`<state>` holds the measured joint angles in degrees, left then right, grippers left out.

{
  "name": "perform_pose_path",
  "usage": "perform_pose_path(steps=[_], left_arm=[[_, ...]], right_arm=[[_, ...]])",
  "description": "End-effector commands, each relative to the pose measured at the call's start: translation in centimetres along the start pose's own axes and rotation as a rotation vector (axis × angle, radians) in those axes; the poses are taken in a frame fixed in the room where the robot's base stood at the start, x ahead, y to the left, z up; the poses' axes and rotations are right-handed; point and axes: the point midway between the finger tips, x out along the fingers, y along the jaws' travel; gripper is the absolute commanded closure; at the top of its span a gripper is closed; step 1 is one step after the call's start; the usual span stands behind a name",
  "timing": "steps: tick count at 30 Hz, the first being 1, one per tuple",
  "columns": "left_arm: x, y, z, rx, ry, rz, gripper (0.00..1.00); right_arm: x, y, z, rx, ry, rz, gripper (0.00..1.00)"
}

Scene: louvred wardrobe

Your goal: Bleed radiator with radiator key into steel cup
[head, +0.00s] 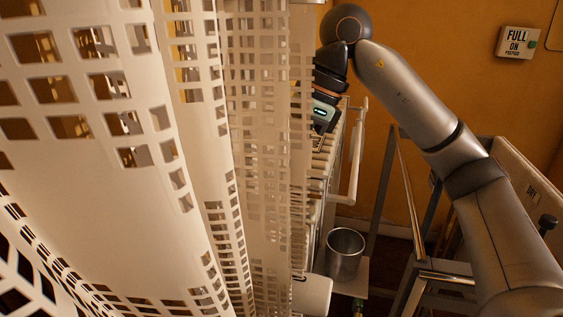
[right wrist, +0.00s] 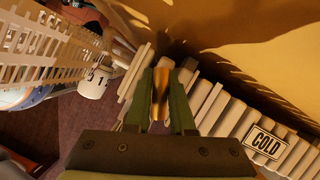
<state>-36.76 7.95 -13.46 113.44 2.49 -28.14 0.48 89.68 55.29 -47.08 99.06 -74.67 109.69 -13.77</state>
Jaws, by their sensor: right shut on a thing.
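My right gripper (right wrist: 162,92) is shut on a brass-coloured piece, which looks like the radiator key (right wrist: 161,100), held between its green fingers. The key's far end is close to the white radiator (right wrist: 217,108); I cannot tell whether it touches or fits on a valve. In the head view the right wrist is beside the radiator (head: 326,165), and its fingers are hidden behind the perforated panels. The steel cup (head: 345,256) stands upright on a small ledge low at the radiator's near end, well below the wrist. My left gripper is not in view.
Pale perforated panels (head: 110,120) fill the left of the head view. A white rail (head: 356,155) runs along the radiator. A metal-framed cart (head: 408,190) stands at the right.

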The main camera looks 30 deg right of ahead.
Motion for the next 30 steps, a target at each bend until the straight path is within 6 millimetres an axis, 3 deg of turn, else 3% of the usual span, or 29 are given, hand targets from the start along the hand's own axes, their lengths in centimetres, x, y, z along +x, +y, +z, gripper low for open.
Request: perform_pose_path(steps=[30], left_arm=[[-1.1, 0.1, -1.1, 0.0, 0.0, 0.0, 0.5]], right_arm=[[-0.1, 0.1, 0.0, -0.207, -0.001, 0.089, 1.0]])
